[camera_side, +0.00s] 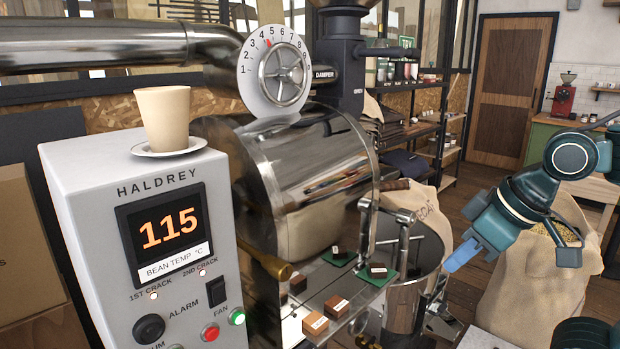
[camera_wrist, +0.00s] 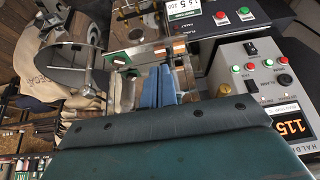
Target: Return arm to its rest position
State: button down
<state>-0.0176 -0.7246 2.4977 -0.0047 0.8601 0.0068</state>
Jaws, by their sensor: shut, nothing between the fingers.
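My gripper (camera_side: 462,256) is at the right in the side view, with blue fingers pointing down and to the left. The fingers are shut and hold nothing. They are in the air to the right of the roaster drum (camera_side: 318,180), apart from the blocks on its front shelf. In the wrist view the blue fingers (camera_wrist: 158,88) lie side by side at the middle, above the dark edge of my gripper's body.
A control box (camera_side: 95,205) reading 115 stands at the left with a cup (camera_side: 163,118) on a saucer. Small brown blocks (camera_side: 337,305) and green pads (camera_side: 376,281) lie on the roaster shelf. A bean sack (camera_side: 530,285) stands behind my gripper.

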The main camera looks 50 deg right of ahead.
jog(key=shift+s+d, duration=0.2)
jog(key=shift+s, duration=0.3)
